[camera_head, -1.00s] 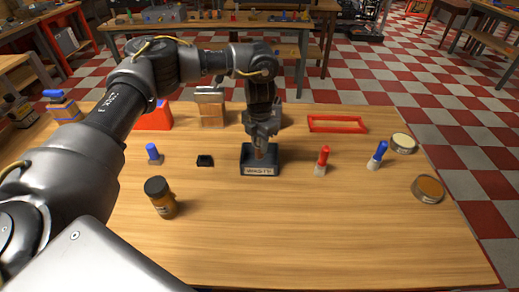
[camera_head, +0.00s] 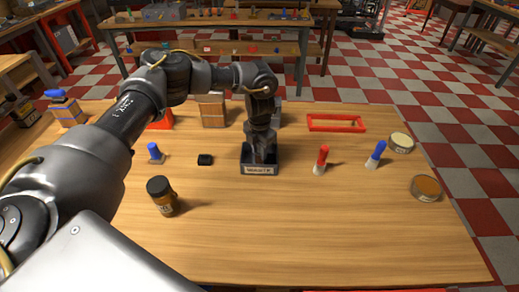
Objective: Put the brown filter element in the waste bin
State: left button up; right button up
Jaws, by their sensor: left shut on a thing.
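The waste bin (camera_head: 260,171) is a small dark box with a white label on its front, standing in the middle of the wooden table. My left gripper (camera_head: 262,154) points straight down into the bin's open top, with its fingertips below or at the rim. It is shut on the brown filter element, which is now mostly hidden by the fingers and the bin's front wall. My right gripper is not in view.
Red-handled (camera_head: 321,160) and blue-handled (camera_head: 375,155) tools stand right. A red frame (camera_head: 337,123) lies behind. The front table is clear.

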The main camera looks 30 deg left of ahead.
pick_arm(q)
jog(key=o, duration=0.9)
jog(key=shift+f, duration=0.1)
jog(key=shift+o, duration=0.3)
jog(key=shift+r, duration=0.4)
notch_tip(320, 180, up, 12)
jog(key=shift+f+b, duration=0.2)
jog(key=shift+b, duration=0.5)
